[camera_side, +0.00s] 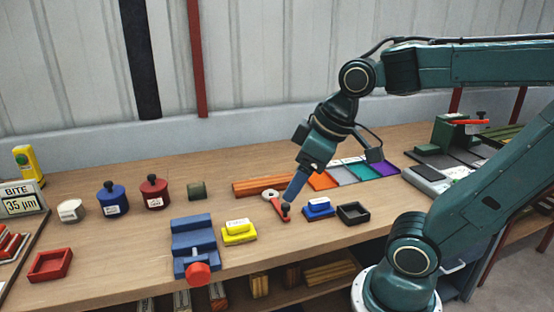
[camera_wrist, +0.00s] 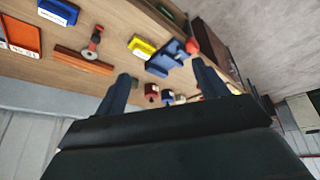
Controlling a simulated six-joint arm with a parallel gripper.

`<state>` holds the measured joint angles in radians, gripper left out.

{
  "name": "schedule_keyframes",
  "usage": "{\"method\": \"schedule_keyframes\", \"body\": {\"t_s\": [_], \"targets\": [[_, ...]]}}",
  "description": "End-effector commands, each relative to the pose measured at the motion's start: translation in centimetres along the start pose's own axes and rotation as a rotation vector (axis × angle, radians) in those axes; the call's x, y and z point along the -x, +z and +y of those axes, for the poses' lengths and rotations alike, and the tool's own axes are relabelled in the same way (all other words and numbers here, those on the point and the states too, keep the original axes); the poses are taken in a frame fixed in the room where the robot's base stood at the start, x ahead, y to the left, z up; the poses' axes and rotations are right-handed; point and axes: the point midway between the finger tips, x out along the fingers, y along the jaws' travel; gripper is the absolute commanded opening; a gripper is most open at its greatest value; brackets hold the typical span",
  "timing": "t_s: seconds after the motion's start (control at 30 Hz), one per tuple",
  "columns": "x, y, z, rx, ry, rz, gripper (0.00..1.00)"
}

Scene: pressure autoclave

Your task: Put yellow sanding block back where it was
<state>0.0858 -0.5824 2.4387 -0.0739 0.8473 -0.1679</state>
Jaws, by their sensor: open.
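The yellow sanding block (camera_side: 239,236) lies flat on the wooden bench just right of the blue vise (camera_side: 192,240), with a pale label on its top. In the wrist view the yellow block (camera_wrist: 142,46) lies beside the vise (camera_wrist: 166,58). My gripper (camera_side: 290,197) points down above the bench, right of the yellow block and apart from it. In the side view its fingers overlap the red-handled tool (camera_side: 281,209); I cannot tell the gap. In the wrist view my gripper (camera_wrist: 162,75) has its fingers spread with nothing between them.
A blue block (camera_side: 318,209) and a black tray (camera_side: 353,214) sit to the right. Orange-brown bars (camera_side: 262,185) and coloured sheets (camera_side: 350,173) lie behind. Blue (camera_side: 112,201) and red (camera_side: 154,195) jars stand left; a red tray (camera_side: 50,266) is front left.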

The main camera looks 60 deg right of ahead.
Motion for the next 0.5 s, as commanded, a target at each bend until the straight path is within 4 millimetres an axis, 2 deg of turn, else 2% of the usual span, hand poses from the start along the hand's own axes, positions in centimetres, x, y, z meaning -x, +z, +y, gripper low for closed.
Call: {"method": "schedule_keyframes", "body": {"t_s": [0.2, 0.5], "targets": [[1.6, 2.4, -0.8, -0.107, 0.014, 0.042, 0.72], [1.9, 3.1, -0.9, -0.148, 0.016, 0.051, 0.72]]}}
